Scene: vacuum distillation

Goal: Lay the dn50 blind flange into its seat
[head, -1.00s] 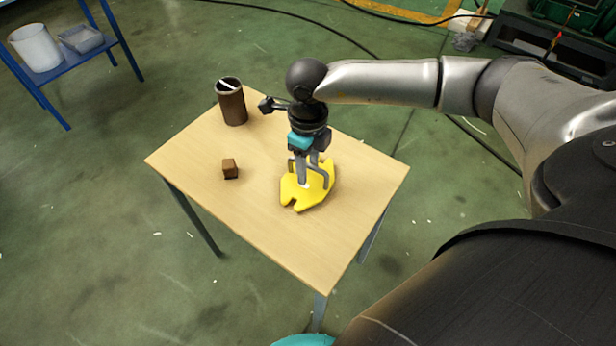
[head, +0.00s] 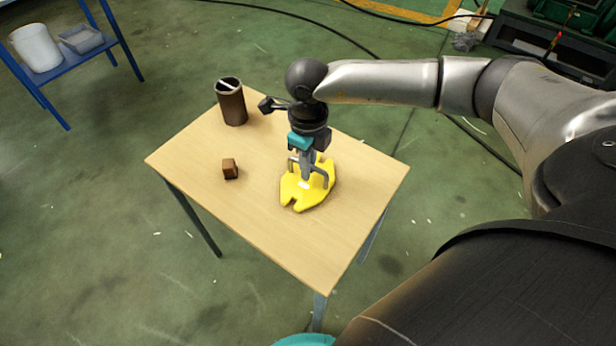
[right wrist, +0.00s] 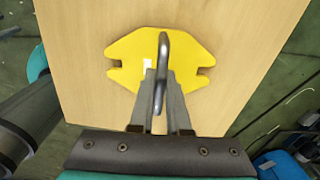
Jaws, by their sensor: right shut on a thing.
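A flat yellow plate with notched ends and a grey bow handle, which appears to be the dn50 blind flange (head: 305,199), lies flat at the right part of the wooden table. It also shows in the right wrist view (right wrist: 128,52), with the handle seen edge-on. My right gripper (head: 305,178) points down over its middle. Its fingers (right wrist: 160,88) are shut on the handle. Whether the plate touches the tabletop is hard to tell. I cannot make out a separate seat. My left gripper is not in view.
The wooden table (head: 250,215) also bears a small brown block (head: 230,169) left of the plate and a brown cup (head: 232,103) at the back left. The front of the table is clear. A blue shelf (head: 112,52) stands far left.

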